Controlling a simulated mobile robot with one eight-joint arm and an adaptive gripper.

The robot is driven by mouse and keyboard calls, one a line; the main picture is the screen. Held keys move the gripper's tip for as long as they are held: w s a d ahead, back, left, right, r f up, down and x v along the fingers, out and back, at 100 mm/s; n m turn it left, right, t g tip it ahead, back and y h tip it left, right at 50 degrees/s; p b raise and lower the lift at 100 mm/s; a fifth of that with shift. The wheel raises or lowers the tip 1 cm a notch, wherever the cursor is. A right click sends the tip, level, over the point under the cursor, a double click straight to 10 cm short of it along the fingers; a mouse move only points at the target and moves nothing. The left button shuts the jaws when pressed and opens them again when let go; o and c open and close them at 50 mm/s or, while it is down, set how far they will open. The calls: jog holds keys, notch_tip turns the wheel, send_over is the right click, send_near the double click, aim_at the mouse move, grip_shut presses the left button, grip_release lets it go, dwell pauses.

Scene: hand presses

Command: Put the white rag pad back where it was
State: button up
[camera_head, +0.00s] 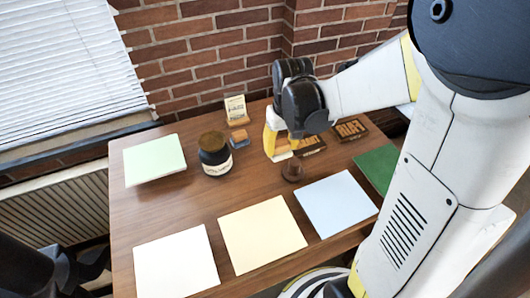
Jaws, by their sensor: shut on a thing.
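A white pad (176,264), a flat square sheet, lies at the front left of the wooden table, apart from my gripper. My gripper (283,152) is over the right middle of the table, with yellow and white fingers pointing down. It appears shut on a small brown knobbed object (292,172) directly under the fingertips. The fingers and arm hide part of that contact, and I cannot tell whether the object is lifted.
Cream (262,234), light blue (337,203), dark green (376,168) and pale green (154,159) pads lie around the table (205,203).

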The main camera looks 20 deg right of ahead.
jog(key=b, duration=0.4)
send_over(249, 162)
jog(key=f, duration=0.6)
jog(key=shift+s+f, duration=0.35)
jog(key=shift+f+b, duration=0.65)
jog(key=shift+f, duration=1.3)
jog(key=shift+f, duration=0.2)
jog(key=o, duration=1.2)
